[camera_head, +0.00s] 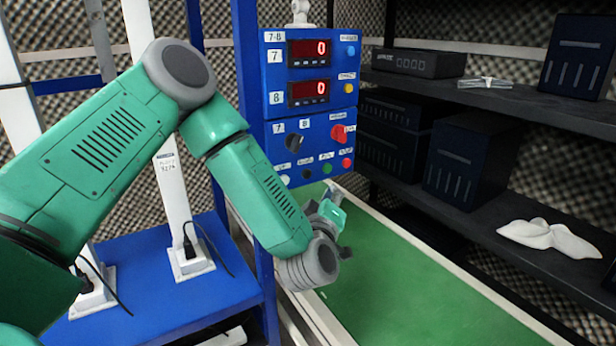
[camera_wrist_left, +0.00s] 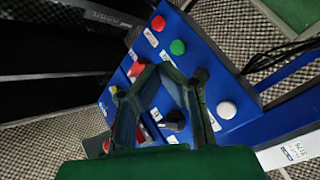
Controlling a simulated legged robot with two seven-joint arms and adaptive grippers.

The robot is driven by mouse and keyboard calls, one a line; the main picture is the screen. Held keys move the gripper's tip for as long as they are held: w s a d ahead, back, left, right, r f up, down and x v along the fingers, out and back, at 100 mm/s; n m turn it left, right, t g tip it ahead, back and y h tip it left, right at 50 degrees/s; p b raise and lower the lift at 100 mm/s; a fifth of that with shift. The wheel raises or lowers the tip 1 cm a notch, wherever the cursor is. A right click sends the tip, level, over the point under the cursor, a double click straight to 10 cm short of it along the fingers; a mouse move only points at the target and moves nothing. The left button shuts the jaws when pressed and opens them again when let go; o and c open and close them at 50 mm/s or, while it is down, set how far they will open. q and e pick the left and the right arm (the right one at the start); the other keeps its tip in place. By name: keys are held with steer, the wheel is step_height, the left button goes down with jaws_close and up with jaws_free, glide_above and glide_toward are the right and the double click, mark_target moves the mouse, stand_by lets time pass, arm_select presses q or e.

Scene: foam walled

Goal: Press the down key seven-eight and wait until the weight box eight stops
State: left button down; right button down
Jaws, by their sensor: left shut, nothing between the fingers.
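The blue control panel (camera_head: 310,110) stands upright at centre, with red displays for 7 (camera_head: 309,51) and 8 (camera_head: 309,91) both reading 0. Its bottom row has white (camera_head: 285,180), black (camera_head: 306,173), green (camera_head: 327,168) and red (camera_head: 346,163) buttons. Their small labels are unreadable, so I cannot tell which is the down key. My left gripper (camera_head: 332,197) is shut and empty, just below this row. In the wrist view its fingers (camera_wrist_left: 160,72) overlap the panel, near the black button (camera_wrist_left: 201,75); contact is unclear. I cannot identify weight box eight. My right gripper is out of view.
A black knob (camera_head: 294,143) and red switch (camera_head: 339,134) sit above the buttons. A green surface (camera_head: 410,290) with pale edges lies below the panel. Dark shelves (camera_head: 480,110) with black boxes and a white cloth (camera_head: 550,238) stand right. White posts (camera_head: 175,195) stand left on a blue base.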

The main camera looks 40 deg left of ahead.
mark_target(307, 174)
arm_select(q)
steer(key=shift+w+a, duration=0.45)
steer(key=shift+a, duration=0.6)
steer(key=shift+w+a, duration=0.4)
steer(key=shift+a, duration=0.7)
steer(key=shift+w+a, duration=0.45)
steer(key=shift+a, duration=0.6)
steer(key=shift+w+a+r+p, duration=0.1)
steer(key=shift+a+p, duration=0.25)
steer(key=shift+p, duration=0.05)
